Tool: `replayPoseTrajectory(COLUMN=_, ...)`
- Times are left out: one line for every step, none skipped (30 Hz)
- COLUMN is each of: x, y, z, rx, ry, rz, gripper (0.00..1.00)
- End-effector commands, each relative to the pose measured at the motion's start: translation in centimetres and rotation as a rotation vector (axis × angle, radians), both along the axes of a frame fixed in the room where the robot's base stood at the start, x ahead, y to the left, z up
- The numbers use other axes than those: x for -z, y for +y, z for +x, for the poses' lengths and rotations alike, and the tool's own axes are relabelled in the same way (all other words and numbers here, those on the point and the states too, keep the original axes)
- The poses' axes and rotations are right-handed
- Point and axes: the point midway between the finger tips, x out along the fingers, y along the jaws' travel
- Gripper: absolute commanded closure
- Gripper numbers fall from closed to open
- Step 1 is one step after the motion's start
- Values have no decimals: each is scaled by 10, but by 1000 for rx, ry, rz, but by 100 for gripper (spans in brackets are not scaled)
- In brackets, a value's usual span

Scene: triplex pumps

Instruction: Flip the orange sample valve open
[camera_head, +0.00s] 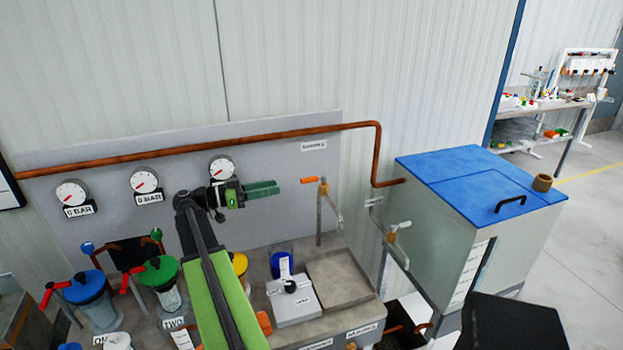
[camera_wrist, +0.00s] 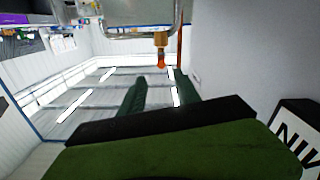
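The orange sample valve handle (camera_head: 309,180) lies level beside the upright sample pipe (camera_head: 319,220), below the white label (camera_head: 314,145) on the grey panel. Its free end points left, toward my gripper (camera_head: 277,188). My gripper is a short gap to the left of the handle, with its dark green fingers pointing at it. In the wrist view the fingers (camera_wrist: 160,78) are apart with nothing between them. The orange handle (camera_wrist: 161,58) shows beyond the fingertips, roughly in line with the gap between them.
Three gauges (camera_head: 145,181) sit on the panel under a copper pipe (camera_head: 250,135). Several canisters with coloured lids, such as the green one (camera_head: 159,270), stand at lower left. A blue-topped tank (camera_head: 480,185) stands to the right. A shallow tray (camera_head: 340,276) lies below the valve.

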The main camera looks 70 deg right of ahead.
Motion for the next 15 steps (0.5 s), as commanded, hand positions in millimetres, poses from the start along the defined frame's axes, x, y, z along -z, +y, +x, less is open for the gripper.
replayPoseTrajectory(x=0, y=-2, z=-3, rx=-2, ry=0, rz=0, gripper=61)
replayPoseTrajectory(x=0, y=-3, z=-5, rx=-3, ry=0, rz=0, gripper=61)
replayPoseTrajectory(x=0, y=-7, z=-10, rx=-4, ry=0, rz=0, gripper=61)
replayPoseTrajectory(x=0, y=-10, z=-14, rx=-6, ry=0, rz=0, gripper=61)
replayPoseTrajectory(x=0, y=-14, z=-19, rx=-6, ry=0, rz=0, gripper=61)
replayPoseTrajectory(x=0, y=-19, z=-26, rx=-7, ry=0, rz=0, gripper=61)
replayPoseTrajectory(x=0, y=-24, z=-31, rx=-8, ry=0, rz=0, gripper=61)
replayPoseTrajectory(x=0, y=-28, z=-37, rx=-8, ry=0, rz=0, gripper=61)
replayPoseTrajectory(x=0, y=-34, z=-44, rx=-11, ry=0, rz=0, gripper=61)
replayPoseTrajectory(x=0, y=-39, z=-50, rx=-10, ry=0, rz=0, gripper=61)
replayPoseTrajectory(x=0, y=-43, z=-55, rx=-11, ry=0, rz=0, gripper=61)
replayPoseTrajectory(x=0, y=-49, z=-62, rx=-13, ry=0, rz=0, gripper=61)
replayPoseTrajectory(x=0, y=-54, z=-68, rx=-12, ry=0, rz=0, gripper=61)
replayPoseTrajectory(x=0, y=-59, z=-73, rx=-14, ry=-1, rz=0, gripper=61)
replayPoseTrajectory(x=0, y=-65, z=-81, rx=-14, ry=-1, rz=0, gripper=61)
